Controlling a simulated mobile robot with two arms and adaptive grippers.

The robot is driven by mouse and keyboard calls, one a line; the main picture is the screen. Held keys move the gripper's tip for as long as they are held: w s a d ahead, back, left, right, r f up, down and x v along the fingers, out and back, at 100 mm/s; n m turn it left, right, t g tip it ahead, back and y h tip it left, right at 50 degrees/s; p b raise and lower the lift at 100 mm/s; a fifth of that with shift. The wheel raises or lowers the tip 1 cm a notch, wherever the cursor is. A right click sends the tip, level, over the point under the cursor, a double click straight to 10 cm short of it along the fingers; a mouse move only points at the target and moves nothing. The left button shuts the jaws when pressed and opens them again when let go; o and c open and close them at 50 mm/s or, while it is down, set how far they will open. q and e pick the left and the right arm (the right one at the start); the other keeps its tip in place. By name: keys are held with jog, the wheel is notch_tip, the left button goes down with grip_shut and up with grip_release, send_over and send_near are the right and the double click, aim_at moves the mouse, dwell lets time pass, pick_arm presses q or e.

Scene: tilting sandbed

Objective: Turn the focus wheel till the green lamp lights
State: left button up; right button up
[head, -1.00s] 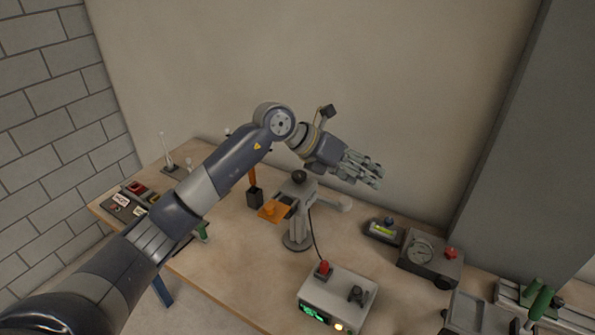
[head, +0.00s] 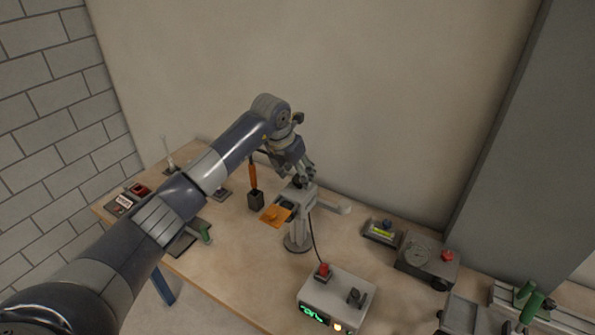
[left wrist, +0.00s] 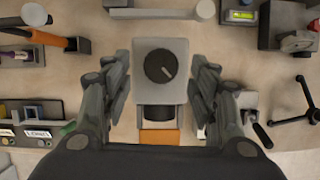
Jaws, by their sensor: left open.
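A grey stand (head: 297,225) on the bench carries a head with a dark round knob, the focus wheel (left wrist: 160,66), with a pale pointer line. In the left wrist view the wheel faces the camera. My left gripper (left wrist: 162,80) is open, its fingers to the left and right of the wheel, with visible gaps. In the head view my left gripper (head: 304,172) is over the stand's head and hides most of the wheel. A cable joins the stand to a control box (head: 352,291) with a green display and a lit amber lamp (head: 337,327). My right gripper is not visible.
An orange plate (head: 274,215) sticks out of the stand's front. A dark holder with an orange-handled tool (head: 253,178) stands to its left. A level gauge (head: 382,231) and a grey dial box (head: 428,260) sit to the right. The bench front centre is clear.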

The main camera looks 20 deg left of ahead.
pick_arm(q)
jog(key=shift+x, duration=1.05)
jog(key=shift+c, duration=0.3)
jog(key=c, duration=1)
jog(key=shift+a+f+m+h+b, duration=0.15)
jog(key=shift+m+h+b, duration=0.15)
jog(key=shift+m+b, duration=0.6)
jog(key=shift+m+h+b, duration=0.3)
jog(key=shift+m+b, duration=0.3)
jog(key=shift+b, duration=0.25)
jog(key=shift+w+m+g+h+b, duration=0.1)
jog(key=shift+m+g+h+b, duration=0.3)
jog(key=shift+m+b, duration=0.65)
jog(key=shift+a+r+m+g+h+b, duration=0.15)
jog(key=shift+m+h+b, duration=0.1)
jog(key=shift+m, duration=0.5)
jog(key=shift+d+r+m+g+h+b, duration=0.15)
jog(key=shift+m+b, duration=0.1)
jog(key=shift+m, duration=0.45)
jog(key=shift+a, duration=0.1)
